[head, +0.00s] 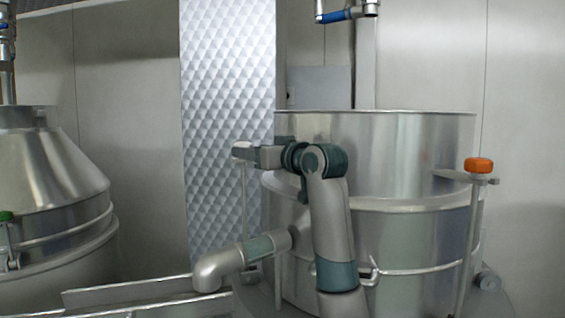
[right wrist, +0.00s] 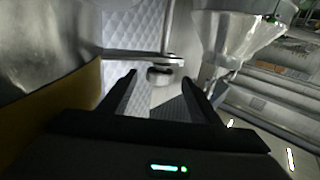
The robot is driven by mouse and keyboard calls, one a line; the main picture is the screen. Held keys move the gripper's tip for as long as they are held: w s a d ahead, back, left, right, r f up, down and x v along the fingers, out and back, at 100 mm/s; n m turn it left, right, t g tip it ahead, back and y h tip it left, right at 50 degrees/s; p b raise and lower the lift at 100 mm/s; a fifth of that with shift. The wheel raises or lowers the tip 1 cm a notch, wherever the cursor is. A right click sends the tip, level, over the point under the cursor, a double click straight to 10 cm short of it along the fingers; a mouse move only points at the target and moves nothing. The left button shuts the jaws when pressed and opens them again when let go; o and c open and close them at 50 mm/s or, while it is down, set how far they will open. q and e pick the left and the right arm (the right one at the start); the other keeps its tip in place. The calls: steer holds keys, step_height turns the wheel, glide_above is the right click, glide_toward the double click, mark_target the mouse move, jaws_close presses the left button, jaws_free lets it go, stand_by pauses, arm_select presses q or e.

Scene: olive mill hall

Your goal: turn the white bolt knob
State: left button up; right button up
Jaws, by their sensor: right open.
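The white bolt knob (head: 241,149) sits on top of a bracket at the left side of the large steel vat, with a thin rod below it. In the right wrist view, which looks upside down, the knob (right wrist: 161,76) shows greyish, beyond and between the fingertips, at the end of its metal bracket (right wrist: 145,57). My right gripper (head: 260,157) is level with the knob and points left at it in the head view. Its two dark fingers (right wrist: 161,82) are apart with nothing clamped between them. I cannot tell exactly how much gap is left. My left gripper is not in view.
The steel vat (head: 400,150) stands close behind my right arm. An orange knob (head: 479,165) is on its right side. A second conical vat (head: 50,175) with a green knob (head: 6,216) is at far left. A metal trough (head: 130,290) lies low in front.

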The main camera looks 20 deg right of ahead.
steer(key=b+v, duration=0.1)
steer(key=v, duration=1)
steer(key=shift+s, duration=0.35)
steer(key=shift+d+f, duration=0.1)
steer(key=shift+d, duration=0.1)
